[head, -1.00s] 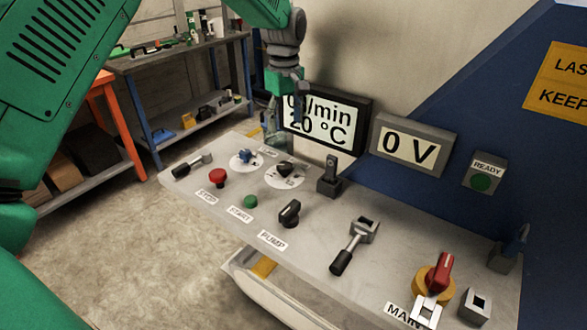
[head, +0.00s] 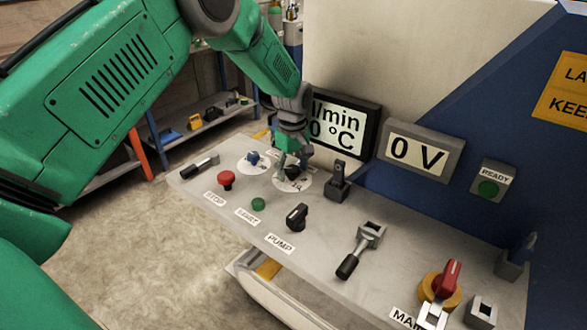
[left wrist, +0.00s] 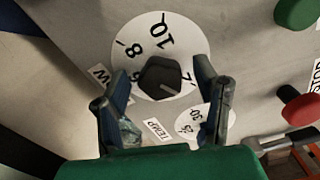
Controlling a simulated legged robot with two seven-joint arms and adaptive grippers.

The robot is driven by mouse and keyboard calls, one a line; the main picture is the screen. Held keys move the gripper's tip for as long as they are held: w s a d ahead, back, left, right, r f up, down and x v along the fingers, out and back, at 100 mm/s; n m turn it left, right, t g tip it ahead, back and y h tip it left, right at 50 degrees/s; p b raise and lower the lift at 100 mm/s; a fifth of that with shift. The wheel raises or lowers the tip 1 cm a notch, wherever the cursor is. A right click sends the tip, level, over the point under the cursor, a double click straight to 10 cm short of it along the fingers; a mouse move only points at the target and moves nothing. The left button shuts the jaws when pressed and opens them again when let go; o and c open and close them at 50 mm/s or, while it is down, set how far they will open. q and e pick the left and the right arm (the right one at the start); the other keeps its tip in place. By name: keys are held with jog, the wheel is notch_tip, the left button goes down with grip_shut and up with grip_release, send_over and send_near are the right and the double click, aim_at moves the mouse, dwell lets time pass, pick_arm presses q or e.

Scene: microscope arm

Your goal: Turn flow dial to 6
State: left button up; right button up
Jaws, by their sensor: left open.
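The flow dial is a black knob (left wrist: 160,78) on a white round scale (left wrist: 142,28), with 10 and 8 readable and other marks partly hidden. A pale line on the knob points to the lower right in the left wrist view. In the head view the knob (head: 292,172) shows under my left gripper (head: 291,160). In the left wrist view my left gripper (left wrist: 158,85) is open, with one finger on each side of the knob. I cannot tell whether the fingers touch it. A label ending in W is partly covered by the left finger. My right gripper is not in view.
The blue temp dial (head: 252,158) is close by on the panel (head: 330,215). A red stop button (head: 227,178), green start button (head: 258,204) and black pump switch (head: 297,215) are in front. The flow display (head: 345,118) behind is partly covered by my arm.

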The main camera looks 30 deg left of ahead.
pick_arm(q)
jog(key=c, duration=1.2)
jog(key=shift+o, duration=0.2)
